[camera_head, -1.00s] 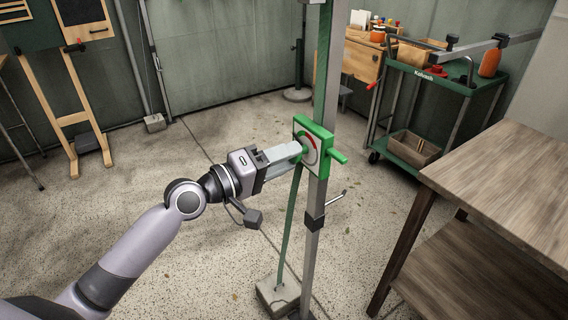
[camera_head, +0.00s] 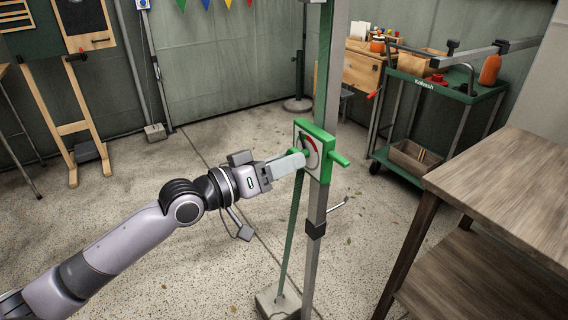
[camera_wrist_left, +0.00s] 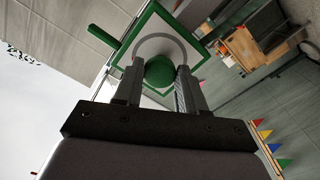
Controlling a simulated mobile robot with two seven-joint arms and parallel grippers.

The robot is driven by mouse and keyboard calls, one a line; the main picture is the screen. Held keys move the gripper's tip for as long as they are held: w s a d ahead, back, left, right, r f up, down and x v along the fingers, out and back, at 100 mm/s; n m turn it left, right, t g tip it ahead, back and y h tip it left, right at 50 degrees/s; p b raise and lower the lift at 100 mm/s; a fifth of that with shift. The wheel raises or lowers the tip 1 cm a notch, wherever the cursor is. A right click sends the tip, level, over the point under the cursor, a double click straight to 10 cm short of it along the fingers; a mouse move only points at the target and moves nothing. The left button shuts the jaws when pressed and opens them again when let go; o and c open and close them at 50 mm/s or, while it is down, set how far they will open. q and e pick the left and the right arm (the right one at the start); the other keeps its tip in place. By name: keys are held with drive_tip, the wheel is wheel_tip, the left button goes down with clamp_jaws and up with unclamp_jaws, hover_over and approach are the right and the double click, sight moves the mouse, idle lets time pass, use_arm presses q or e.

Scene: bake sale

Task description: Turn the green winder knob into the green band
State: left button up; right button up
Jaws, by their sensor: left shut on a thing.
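The green winder knob (camera_wrist_left: 159,72) sits between the two fingers of my left gripper (camera_wrist_left: 158,85) in the left wrist view. The gripper is shut on it. Behind the knob is a pale dial face with a grey ring, framed by a green square plate (camera_wrist_left: 176,21). In the head view my left gripper (camera_head: 296,161) reaches the winder plate (camera_head: 327,152) on the grey post (camera_head: 316,205) from the left. A red arc shows on the dial there; the green band and any pointer cannot be made out. My right gripper is not in view.
A wooden table (camera_head: 506,181) stands at the right. A green cart (camera_head: 448,86) with an orange bottle (camera_head: 490,68) stands behind it. A wooden easel (camera_head: 60,131) is at the left. A thin handle (camera_head: 338,205) sticks out low on the post. The floor between is clear.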

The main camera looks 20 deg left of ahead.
use_arm(q)
drive_tip(key=shift+f, duration=0.1)
idle(0.4)
drive_tip(key=o, duration=1)
drive_tip(key=shift+o, duration=0.2)
drive_tip(key=v, duration=0.7)
drive_tip(key=s+d+f+g+y, duration=0.1)
drive_tip(key=s+f+y, duration=0.2)
drive_tip(key=s+f, duration=0.5)
drive_tip(key=s+f+g+y, duration=0.2)
drive_tip(key=s+f, duration=0.1)
drive_tip(key=f, duration=0.8)
drive_tip(key=s+d+f+g+y, duration=0.1)
drive_tip(key=s+f+y, duration=0.2)
drive_tip(key=s+f, duration=0.5)
wheel_tip(320, 180, up, 13)
drive_tip(key=w+a+p, duration=0.1)
drive_tip(key=p, duration=1.6)
drive_tip(key=shift+a+m+y+p, duration=0.3)
drive_tip(key=shift+y+p, duration=0.1)
